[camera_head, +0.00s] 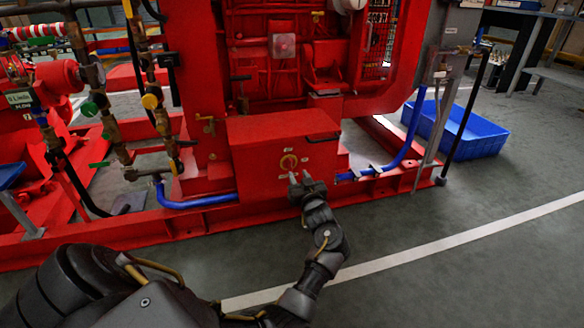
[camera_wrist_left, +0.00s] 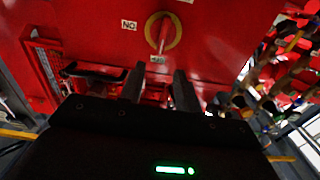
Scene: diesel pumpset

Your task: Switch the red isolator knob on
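The isolator knob (camera_head: 289,161) is a red handle on a yellow ring, set on the front of a red box (camera_head: 260,135). It also shows in the left wrist view (camera_wrist_left: 163,33), where its handle stands nearly upright, in line with a small label (camera_wrist_left: 158,59) below it. A second label, reading ON upside down (camera_wrist_left: 129,26), is to the left of the ring. My left gripper (camera_head: 299,178) is in front of the box, just below the knob. Its two fingers (camera_wrist_left: 158,80) are apart with nothing between them, and they do not enclose the handle. My right gripper is out of view.
Blue hoses (camera_head: 200,202) run along the red base frame (camera_head: 190,222) on both sides of the box. Pipes with valves (camera_head: 150,100) stand to the left. A blue crate (camera_head: 470,135) is on the floor at right. The floor in front is clear.

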